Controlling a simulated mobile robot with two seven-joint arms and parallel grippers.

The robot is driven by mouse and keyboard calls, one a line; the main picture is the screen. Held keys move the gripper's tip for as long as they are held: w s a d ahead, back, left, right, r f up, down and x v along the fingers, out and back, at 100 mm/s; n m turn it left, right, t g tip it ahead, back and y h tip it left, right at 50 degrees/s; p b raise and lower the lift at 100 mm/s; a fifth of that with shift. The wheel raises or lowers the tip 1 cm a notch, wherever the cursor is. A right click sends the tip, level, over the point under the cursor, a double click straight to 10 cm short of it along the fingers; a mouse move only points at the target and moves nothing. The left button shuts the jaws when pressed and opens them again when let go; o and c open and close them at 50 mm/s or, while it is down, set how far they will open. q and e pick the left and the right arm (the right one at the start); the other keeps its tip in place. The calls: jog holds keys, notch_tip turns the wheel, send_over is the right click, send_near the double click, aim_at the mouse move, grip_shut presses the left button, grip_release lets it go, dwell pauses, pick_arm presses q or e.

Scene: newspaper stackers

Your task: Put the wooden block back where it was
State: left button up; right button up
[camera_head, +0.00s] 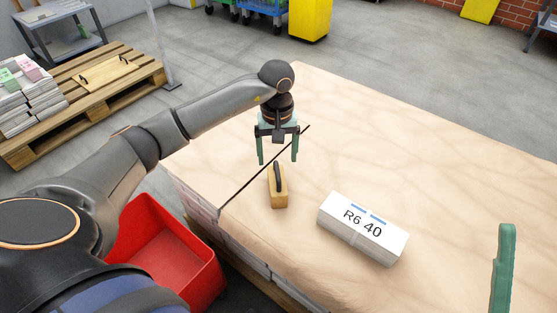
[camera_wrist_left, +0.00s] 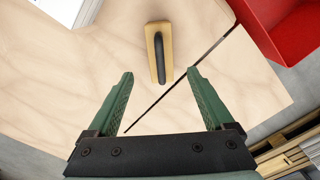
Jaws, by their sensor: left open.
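The wooden block (camera_head: 279,201) is light yellow-brown with a black handle on top. It lies on the covered stack (camera_head: 440,170), handle up, beside a thin dark line. It also shows in the left wrist view (camera_wrist_left: 168,68), ahead of the fingertips. My left gripper (camera_head: 278,161) is open and empty, pointing down above and slightly behind the block. In the left wrist view its two green fingers (camera_wrist_left: 160,73) stand wide apart, with nothing between them. One green finger of my right gripper (camera_head: 504,265) shows at the lower right; the rest is out of frame.
A white bundle marked "R6 40" (camera_head: 362,229) lies right of the block. The thin dark line (camera_head: 265,167) crosses the stack's left part. A red bin (camera_head: 165,250) stands below the left edge. A pallet (camera_head: 90,100) with papers is at far left. The stack's far right is clear.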

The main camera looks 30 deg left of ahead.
pick_arm(q)
jog(key=s+d+r+n+g+h, duration=0.1)
jog(key=s+d+n+h, duration=0.1)
jog(key=s+d+h, duration=0.75)
jog(key=s+d+r+n+g+h, duration=0.1)
jog(key=s+d+n+g+h, duration=0.2)
jog(key=d, duration=1.2)
jog(key=s+d+r+n+h, duration=0.5)
jog(key=s+r+n+h, duration=0.15)
jog(key=r, duration=0.35)
notch_tip(320, 180, up, 10)
jog(key=s+a+n+t+h, duration=0.1)
jog(key=a+n+t+h, duration=0.2)
jog(key=n+t+h, duration=0.55)
jog(key=a+r+n+t+y, duration=0.1)
jog(key=a+n+t+y, duration=0.2)
jog(key=n+t, duration=0.3)
jog(key=w+a+r+n+t+y, duration=0.1)
jog(key=n+t+y, duration=0.4)
jog(key=n, duration=0.9)
jog(key=w+a+r+n+t+y, duration=0.1)
jog(key=a+r+n+t+y, duration=0.2)
jog(key=n+t, duration=0.4)
jog(key=a+n+y, duration=0.1)
jog(key=a+n, duration=0.1)
jog(key=n, duration=0.2)
jog(key=shift+w+a, duration=0.2)
jog(key=shift+a, duration=0.2)
